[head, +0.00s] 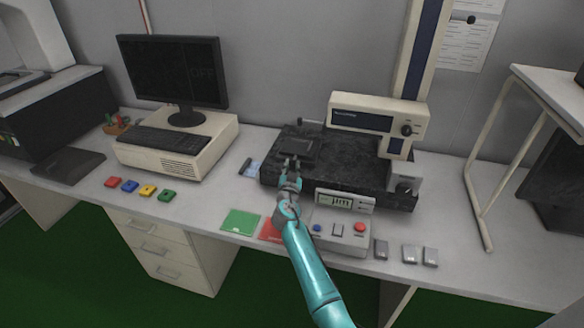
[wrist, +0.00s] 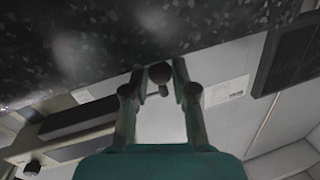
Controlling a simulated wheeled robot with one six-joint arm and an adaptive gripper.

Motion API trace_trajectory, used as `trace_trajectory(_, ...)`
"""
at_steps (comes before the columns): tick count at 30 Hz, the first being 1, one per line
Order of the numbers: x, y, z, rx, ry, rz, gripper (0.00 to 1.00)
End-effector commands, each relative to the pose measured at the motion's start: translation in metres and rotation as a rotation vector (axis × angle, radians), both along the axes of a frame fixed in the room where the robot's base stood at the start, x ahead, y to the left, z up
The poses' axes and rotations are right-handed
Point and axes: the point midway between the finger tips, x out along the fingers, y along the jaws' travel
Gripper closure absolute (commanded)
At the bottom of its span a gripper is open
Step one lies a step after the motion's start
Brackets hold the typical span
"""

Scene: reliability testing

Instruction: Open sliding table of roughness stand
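The roughness stand has a dark speckled base (head: 345,160), which also fills the top of the wrist view (wrist: 70,40). A small dark sliding table (head: 298,147) sits at the left of the base. My gripper (head: 290,163) is at the near edge of this table. In the wrist view, my gripper (wrist: 158,72) has its two fingers apart, on either side of a dark round knob (wrist: 160,72). Narrow gaps show between knob and fingers. In the head view the gripper hides the knob.
The stand's cream head unit (head: 375,115) is on a column right of the table. A control box (head: 340,235) with a µm display (head: 340,200) is in front of the base. A monitor (head: 175,75) stands left. A green card (head: 240,222) lies on the bench.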

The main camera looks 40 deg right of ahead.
Motion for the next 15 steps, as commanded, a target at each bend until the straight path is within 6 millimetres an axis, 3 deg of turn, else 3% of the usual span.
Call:
trace_trajectory(8, -0.005, 0.007, -0.001, 0.0, 0.0, 0.001, 1.0)
trace_trajectory(15, -0.034, 0.046, -0.001, 0.001, 0.0, 0.004, 1.0)
